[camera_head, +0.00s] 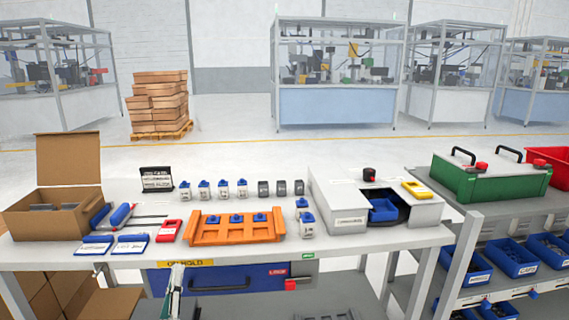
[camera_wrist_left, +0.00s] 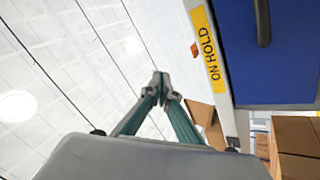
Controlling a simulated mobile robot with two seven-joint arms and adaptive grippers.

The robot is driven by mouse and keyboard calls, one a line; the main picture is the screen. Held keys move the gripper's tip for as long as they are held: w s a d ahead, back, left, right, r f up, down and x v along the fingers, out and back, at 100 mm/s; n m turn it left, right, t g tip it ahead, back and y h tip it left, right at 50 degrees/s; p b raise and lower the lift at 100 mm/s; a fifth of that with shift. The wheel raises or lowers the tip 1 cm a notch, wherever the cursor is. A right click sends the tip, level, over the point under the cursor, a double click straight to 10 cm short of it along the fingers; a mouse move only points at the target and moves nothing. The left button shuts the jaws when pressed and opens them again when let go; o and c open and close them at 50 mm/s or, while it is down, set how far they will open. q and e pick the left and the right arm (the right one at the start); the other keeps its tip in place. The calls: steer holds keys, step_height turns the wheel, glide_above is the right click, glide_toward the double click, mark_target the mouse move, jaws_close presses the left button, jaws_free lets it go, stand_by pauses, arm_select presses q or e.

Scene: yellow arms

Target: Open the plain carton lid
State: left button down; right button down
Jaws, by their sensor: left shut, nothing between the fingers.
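A plain brown carton (camera_head: 45,220) stands at the left end of the table. Its lid (camera_head: 69,160) stands up at the back edge, so the carton is open and something greyish shows inside. My left gripper (camera_head: 177,268) is in front of the table's front edge, below the tabletop and to the right of the carton, well apart from it. In the left wrist view its fingertips (camera_wrist_left: 161,84) meet with nothing between them. My right gripper is in neither view.
Blue tools, labelled cards and an orange rack (camera_head: 235,228) fill the table's middle. A blue drawer (camera_head: 225,279) with a dark handle and a yellow ON HOLD label (camera_wrist_left: 207,50) are close to my left gripper. More brown cartons (camera_head: 110,303) sit below the table at left.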

arm_select(q)
steer(key=s+d+f+m+g+h+p, duration=0.1)
steer(key=s+d+f+m+g, duration=0.2)
steer(key=s+f, duration=1)
steer(key=s+d+f+m+g+h+p, duration=0.2)
steer(key=s+d+f+m+g, duration=0.1)
steer(key=s+f+m+g, duration=0.7)
steer(key=s+f+m, duration=0.1)
steer(key=s+f, duration=0.2)
steer(key=s, duration=0.3)
steer(key=c, duration=2.2)
jaws_free()
steer(key=shift+s+f+g, duration=0.3)
steer(key=shift+s, duration=0.4)
steer(key=shift+o, duration=0.5)
steer(key=shift+s+f+m, duration=0.1)
steer(key=shift+m, duration=0.2)
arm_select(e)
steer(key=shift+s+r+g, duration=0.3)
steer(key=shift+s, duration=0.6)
arm_select(q)
steer(key=shift+a, duration=0.1)
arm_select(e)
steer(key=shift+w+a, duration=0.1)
